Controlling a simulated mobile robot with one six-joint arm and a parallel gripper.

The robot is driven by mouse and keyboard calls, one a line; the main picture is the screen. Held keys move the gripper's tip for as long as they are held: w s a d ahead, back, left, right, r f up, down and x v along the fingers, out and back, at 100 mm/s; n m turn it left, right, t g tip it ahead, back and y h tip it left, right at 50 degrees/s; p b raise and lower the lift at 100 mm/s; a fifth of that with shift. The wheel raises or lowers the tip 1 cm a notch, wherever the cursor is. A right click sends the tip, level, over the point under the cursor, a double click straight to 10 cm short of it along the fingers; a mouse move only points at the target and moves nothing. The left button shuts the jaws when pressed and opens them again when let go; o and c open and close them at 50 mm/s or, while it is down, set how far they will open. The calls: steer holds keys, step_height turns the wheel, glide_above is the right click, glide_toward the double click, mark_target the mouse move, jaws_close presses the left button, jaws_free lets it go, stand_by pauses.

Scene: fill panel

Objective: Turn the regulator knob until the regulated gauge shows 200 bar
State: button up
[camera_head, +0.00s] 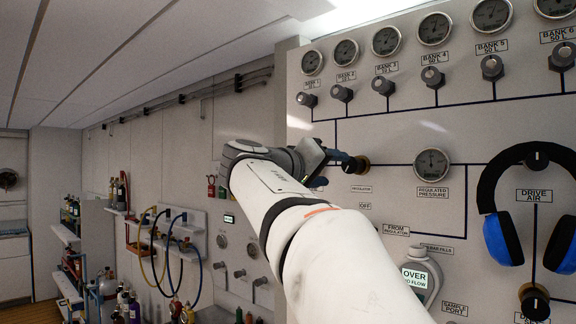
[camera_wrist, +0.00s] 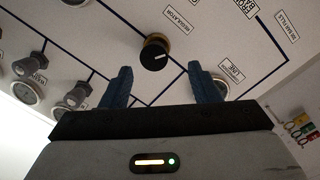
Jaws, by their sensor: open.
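The regulator knob (camera_wrist: 154,54) is dark with a white mark and a brass-coloured collar, below the REGULATOR label in the wrist view. In the head view the knob (camera_head: 350,164) is partly hidden by my gripper (camera_head: 328,160). My gripper is open; in the wrist view its two blue fingers (camera_wrist: 160,72) point at the panel. The knob appears just beyond the fingertips, between them and nearer the left one. I cannot tell whether they touch it. The regulated pressure gauge (camera_head: 432,165) is right of the knob; its needle is too small to read.
Blue headphones (camera_head: 503,238) hang on the panel at the right. Bank gauges (camera_head: 383,41) and bank knobs (camera_head: 383,86) line the top. A white device (camera_head: 421,272) below the gauge has a screen reading OVER. Hoses and bottles (camera_head: 170,250) stand along the left wall.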

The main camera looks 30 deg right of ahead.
mark_target(349, 166)
steer(key=p+x, duration=0.1)
steer(key=x, duration=0.1)
steer(key=p+x, duration=0.1)
steer(key=x, duration=0.1)
steer(key=r+x, duration=0.1)
steer(key=x, duration=0.2)
steer(key=shift+s+r+p, duration=0.1)
steer(key=shift+s+p, duration=0.05)
steer(key=shift+p, duration=0.25)
steer(key=shift+d, duration=0.5)
steer(key=shift+f, duration=0.2)
steer(key=c, duration=1)
steer(key=shift+f+n+b, duration=0.1)
steer(key=shift+n+b, duration=0.3)
steer(key=shift+b, duration=0.05)
